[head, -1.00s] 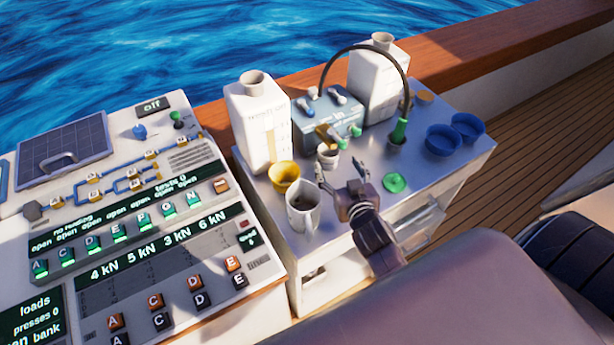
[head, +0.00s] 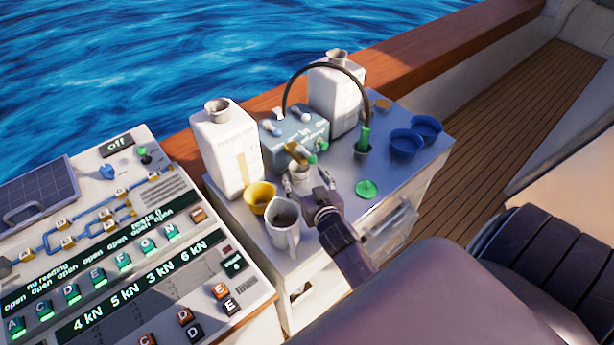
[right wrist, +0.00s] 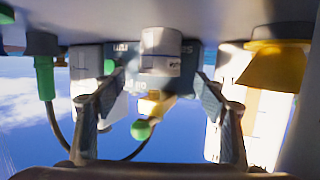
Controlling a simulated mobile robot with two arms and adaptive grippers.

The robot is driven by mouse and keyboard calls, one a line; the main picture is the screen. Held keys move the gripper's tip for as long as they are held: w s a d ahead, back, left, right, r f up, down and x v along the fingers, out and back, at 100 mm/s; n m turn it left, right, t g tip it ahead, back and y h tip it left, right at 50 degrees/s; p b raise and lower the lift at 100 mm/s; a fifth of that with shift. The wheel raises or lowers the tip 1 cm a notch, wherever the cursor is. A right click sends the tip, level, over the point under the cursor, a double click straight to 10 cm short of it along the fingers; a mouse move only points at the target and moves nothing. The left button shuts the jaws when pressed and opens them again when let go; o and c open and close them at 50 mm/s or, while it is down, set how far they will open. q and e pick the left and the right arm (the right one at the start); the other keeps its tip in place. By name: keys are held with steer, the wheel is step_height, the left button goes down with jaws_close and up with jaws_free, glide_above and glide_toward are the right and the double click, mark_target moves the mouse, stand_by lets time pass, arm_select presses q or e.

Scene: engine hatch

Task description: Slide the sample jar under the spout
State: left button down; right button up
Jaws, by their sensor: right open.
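The small pale sample jar (head: 299,178) stands upright on the metal bench top, near the blue-grey box (head: 286,128). The brass spout (head: 297,153) sticks out of that box just above and behind the jar; I cannot tell whether the jar is directly beneath it. My right gripper (head: 308,184) is open and low over the bench, its fingers spread either side of the jar. The right wrist view is upside down and shows the jar (right wrist: 160,52) between the open fingers (right wrist: 160,85), with the brass spout (right wrist: 152,103) beyond. My left gripper is not in view.
A grey jug (head: 284,228) and a yellow cup (head: 259,197) stand close left of the gripper. White canisters (head: 222,150) flank the box. A green lid (head: 367,189) and blue bowls (head: 406,143) lie to the right. A black hose arches overhead.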

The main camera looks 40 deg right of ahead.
mark_target(305, 174)
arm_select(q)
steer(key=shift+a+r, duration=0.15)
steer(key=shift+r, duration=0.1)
arm_select(e)
steer(key=shift+x, duration=3)
steer(key=c, duration=1.5)
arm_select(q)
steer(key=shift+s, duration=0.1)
arm_select(e)
steer(key=shift+s, duration=0.1)
steer(key=shift+c, duration=0.2)
steer(key=shift+s+d, duration=0.1)
steer(key=shift+s, duration=0.35)
steer(key=shift+s+r, duration=0.1)
steer(key=shift+s, duration=0.3)
steer(key=o, duration=1.1)
steer(key=shift+w, duration=0.15)
steer(key=o, duration=0.4)
steer(key=shift+w, duration=0.1)
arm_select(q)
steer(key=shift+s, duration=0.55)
